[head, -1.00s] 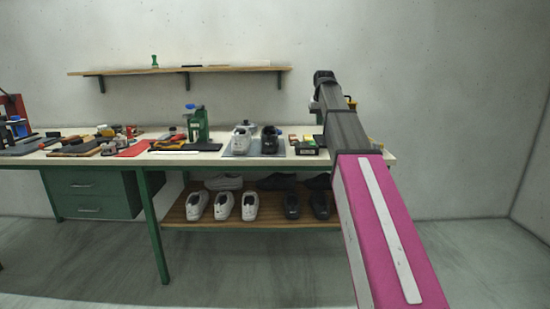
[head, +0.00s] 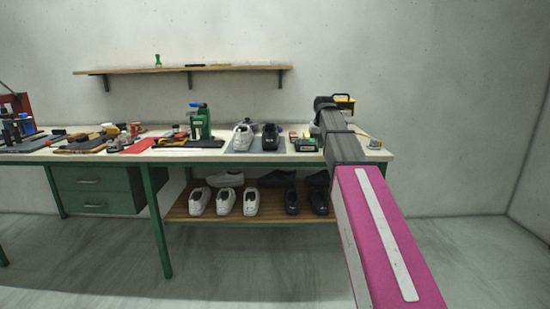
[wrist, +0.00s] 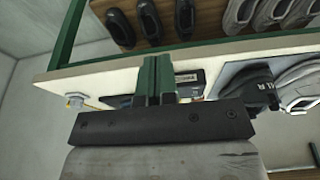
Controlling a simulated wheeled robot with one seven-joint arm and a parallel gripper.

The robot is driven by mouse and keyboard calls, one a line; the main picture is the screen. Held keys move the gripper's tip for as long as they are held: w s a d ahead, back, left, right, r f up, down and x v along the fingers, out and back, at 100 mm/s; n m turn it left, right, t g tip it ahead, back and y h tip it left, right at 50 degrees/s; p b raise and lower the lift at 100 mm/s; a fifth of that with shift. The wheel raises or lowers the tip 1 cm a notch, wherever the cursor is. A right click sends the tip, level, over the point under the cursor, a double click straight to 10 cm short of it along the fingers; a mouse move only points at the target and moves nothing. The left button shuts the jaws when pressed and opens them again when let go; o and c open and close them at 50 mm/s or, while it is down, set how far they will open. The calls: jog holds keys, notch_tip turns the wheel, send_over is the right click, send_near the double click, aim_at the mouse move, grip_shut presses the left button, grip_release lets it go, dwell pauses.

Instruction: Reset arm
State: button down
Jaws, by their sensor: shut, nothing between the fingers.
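My gripper (wrist: 157,78) shows in the wrist view as two green fingers pressed together with nothing between them. It points toward the bench (wrist: 120,80), and a dark box (wrist: 190,83) on the bench is partly hidden behind the fingers. In the head view my pink and dark grey arm reaches forward at the right, over the bench's right end. The fingers cannot be made out there.
A white shoe (head: 243,137) and a black shoe (head: 270,138) stand on a grey mat (head: 256,147). Several shoes are on the lower shelf (head: 180,213). A green bottle-like tool (head: 200,122) stands left of the mat. A yellow-and-black object (head: 345,101) shows beyond my arm.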

jog(key=s+f+g, duration=0.1)
jog(key=s+f, duration=0.5)
jog(key=f, duration=0.6)
jog(key=s+f, duration=0.6)
jog(key=f, duration=0.5)
jog(key=s+f+g, duration=0.2)
jog(key=s+f, duration=1.5)
jog(key=s, duration=0.1)
jog(key=shift+s, duration=0.25)
